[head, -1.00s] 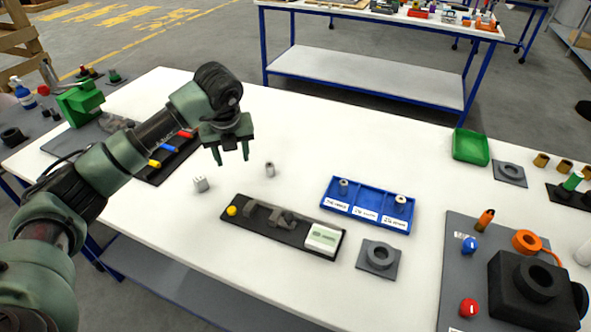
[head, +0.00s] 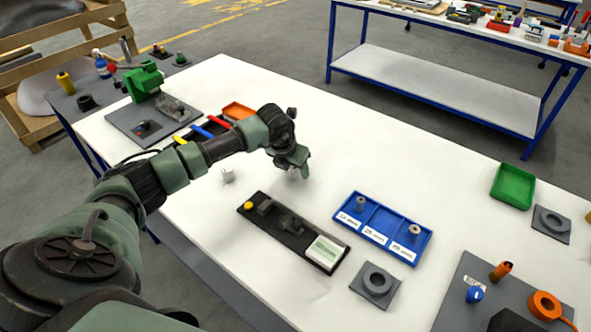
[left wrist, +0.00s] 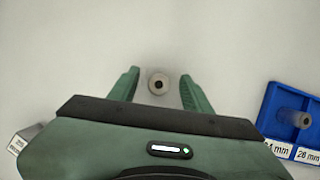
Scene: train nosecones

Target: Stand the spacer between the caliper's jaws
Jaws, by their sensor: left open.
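A small grey spacer with a dark hole (left wrist: 158,83) stands on the white table between the green fingers of my left gripper (left wrist: 158,92) in the left wrist view. The gripper is open, with a gap on both sides of the spacer. In the head view the left gripper (head: 297,170) is low over the table and mostly hides the spacer. The caliper (head: 289,234) lies closer to me, on a black base with a yellow knob (head: 249,206), grey jaws (head: 265,207) and a pale display (head: 326,251). Nothing shows between its jaws. My right gripper is out of view.
A white block (head: 228,175) stands left of the gripper. A green tray (head: 512,186) is at the right edge.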

